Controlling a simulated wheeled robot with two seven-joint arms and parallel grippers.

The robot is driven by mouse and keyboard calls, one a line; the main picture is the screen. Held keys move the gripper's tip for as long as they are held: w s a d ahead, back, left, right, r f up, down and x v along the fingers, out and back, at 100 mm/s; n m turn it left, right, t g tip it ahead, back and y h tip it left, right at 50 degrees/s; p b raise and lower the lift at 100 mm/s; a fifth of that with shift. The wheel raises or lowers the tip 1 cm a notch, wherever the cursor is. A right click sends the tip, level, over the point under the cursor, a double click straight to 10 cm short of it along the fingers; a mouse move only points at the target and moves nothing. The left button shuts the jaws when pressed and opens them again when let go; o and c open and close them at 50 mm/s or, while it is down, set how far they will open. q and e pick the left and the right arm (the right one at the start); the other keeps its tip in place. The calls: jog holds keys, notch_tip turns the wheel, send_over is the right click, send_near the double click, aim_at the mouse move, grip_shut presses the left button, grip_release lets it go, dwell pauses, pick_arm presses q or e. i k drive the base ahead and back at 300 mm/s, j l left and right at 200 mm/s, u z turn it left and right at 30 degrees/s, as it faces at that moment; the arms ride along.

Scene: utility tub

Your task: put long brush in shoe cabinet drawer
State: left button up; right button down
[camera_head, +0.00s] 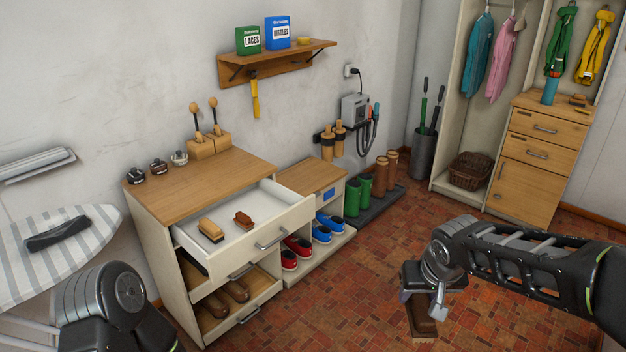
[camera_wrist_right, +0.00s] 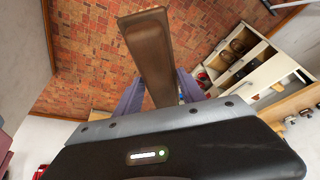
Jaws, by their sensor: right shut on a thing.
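The shoe cabinet (camera_head: 190,190) has a wooden top and stands against the wall at left centre in the head view. Its white top drawer (camera_head: 272,206) is pulled open. A light wooden brush with dark bristles (camera_head: 211,230) and a smaller reddish-brown brush (camera_head: 243,219) lie in it. My right gripper (camera_head: 420,298) is shut on a long brown brush (camera_head: 424,322), held over the floor to the right of the drawer, well apart from it. The wrist view shows the brush (camera_wrist_right: 150,55) between the purple fingers (camera_wrist_right: 160,95). My left arm shows at lower left; its gripper is out of view.
Lower shelves of the cabinet hold brown shoes (camera_head: 235,290). Beside it stands a low bench (camera_head: 312,178) with red and blue shoes. Tiled floor (camera_head: 350,260) is clear between drawer and right gripper.

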aim_at(267, 210)
jog(key=i+l+z, duration=0.15)
jog(key=i+z, duration=0.15)
jog(key=i, duration=0.7)
jog(key=i+j+z, duration=0.1)
jog(key=i+z, duration=0.2)
jog(key=i, duration=0.65)
jog(key=i+u, duration=0.2)
jog(key=k+u, duration=0.1)
jog(key=u, duration=2.6)
